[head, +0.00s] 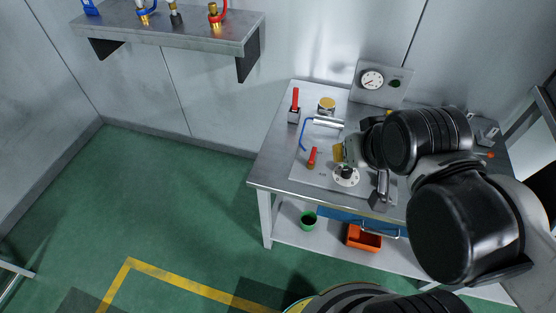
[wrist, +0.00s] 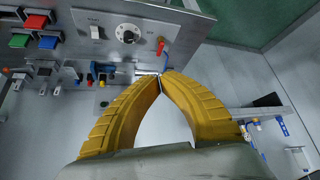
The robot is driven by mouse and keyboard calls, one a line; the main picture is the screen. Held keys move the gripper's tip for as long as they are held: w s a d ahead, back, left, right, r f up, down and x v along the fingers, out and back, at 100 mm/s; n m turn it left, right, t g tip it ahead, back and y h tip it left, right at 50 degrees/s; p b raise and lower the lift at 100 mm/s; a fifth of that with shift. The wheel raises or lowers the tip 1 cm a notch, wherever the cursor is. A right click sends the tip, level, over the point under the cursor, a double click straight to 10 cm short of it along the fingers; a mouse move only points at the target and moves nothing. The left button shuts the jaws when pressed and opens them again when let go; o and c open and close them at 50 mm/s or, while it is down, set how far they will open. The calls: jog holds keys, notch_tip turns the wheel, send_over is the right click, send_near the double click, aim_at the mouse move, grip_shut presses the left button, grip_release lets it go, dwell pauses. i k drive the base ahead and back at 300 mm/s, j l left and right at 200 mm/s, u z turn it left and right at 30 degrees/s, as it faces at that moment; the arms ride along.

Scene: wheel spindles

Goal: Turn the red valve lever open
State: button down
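The red valve lever (head: 312,154) stands on a small brass-coloured body on the bench panel, left of the white dial (head: 346,176). In the wrist view the red lever (wrist: 160,46) shows just beyond my fingertips, beside the dial (wrist: 127,34). My gripper (wrist: 162,75) has its two yellow fingers drawn together at the tips, with nothing seen between them. In the head view my gripper (head: 338,152) is above the panel, a little right of the lever and apparently apart from it. My arm hides the bench's right part.
A blue bent handle (head: 303,134) and a pale cylinder (head: 328,122) lie behind the lever. A red-handled switch (head: 295,104) and a gauge box (head: 382,82) stand at the back.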

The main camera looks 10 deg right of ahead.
aim_at(311, 162)
jog(key=k+j+z, duration=0.15)
jog(key=k+z, duration=0.6)
